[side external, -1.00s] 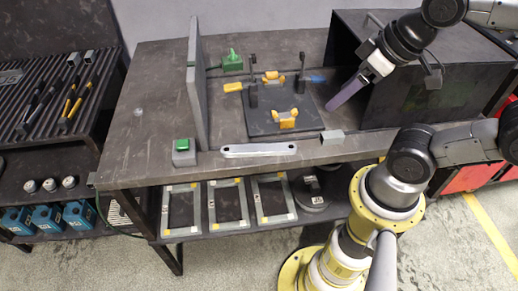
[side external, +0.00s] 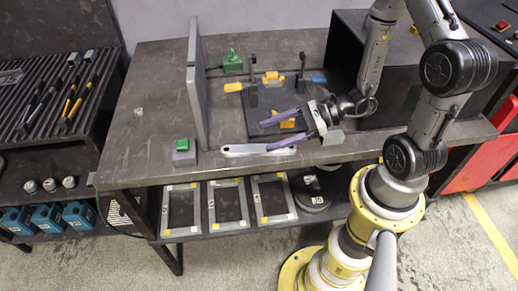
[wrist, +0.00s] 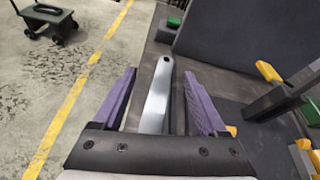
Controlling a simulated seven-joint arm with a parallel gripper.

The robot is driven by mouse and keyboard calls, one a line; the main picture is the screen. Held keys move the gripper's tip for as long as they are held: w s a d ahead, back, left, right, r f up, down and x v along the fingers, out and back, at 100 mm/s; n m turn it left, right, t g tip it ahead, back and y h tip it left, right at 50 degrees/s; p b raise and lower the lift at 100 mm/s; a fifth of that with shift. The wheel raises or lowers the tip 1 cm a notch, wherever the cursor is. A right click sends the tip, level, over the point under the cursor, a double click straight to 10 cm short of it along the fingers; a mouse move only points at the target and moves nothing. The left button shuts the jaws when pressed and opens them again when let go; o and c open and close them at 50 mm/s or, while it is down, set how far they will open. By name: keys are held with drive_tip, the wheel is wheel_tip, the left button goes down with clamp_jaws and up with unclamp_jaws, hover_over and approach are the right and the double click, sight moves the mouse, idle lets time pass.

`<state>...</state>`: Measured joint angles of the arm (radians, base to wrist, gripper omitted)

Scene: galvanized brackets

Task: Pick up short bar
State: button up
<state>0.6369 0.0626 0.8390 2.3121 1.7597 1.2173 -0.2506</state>
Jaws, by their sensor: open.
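The short bar (side external: 238,151) is a flat silver-grey bar with rounded ends, lying along the front edge of the dark workbench. In the wrist view, the bar (wrist: 156,95) runs lengthwise between my purple fingers, with a hole at its far end; its near end is hidden behind my gripper body. My gripper (side external: 268,134) is open, its fingers pointing left near the bar's right part. In the side view, one finger overlaps the bar's right end. In the wrist view, my gripper (wrist: 159,72) shows clear gaps on both sides of the bar.
A dark fixture plate (side external: 233,107) with yellow clamps (side external: 271,77) and black posts lies behind the bar. A tall grey panel (side external: 196,85) and a green-topped block (side external: 184,150) stand to the left. A dark box (side external: 345,50) is at the right.

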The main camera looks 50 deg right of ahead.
sight(259, 148)
drive_tip(key=f+m, duration=0.1)
drive_tip(key=s+d+f+m, duration=0.1)
drive_tip(key=f, duration=0.1)
drive_tip(key=shift+s+d+f+m+h, duration=0.2)
drive_tip(key=shift+s+d+m+h, duration=0.1)
drive_tip(key=shift+d+m+h, duration=0.1)
drive_tip(key=shift+d, duration=0.2)
drive_tip(key=shift+x, duration=2.45)
drive_tip(key=shift+w+d, duration=0.1)
clamp_jaws()
drive_tip(key=shift+t, duration=0.3)
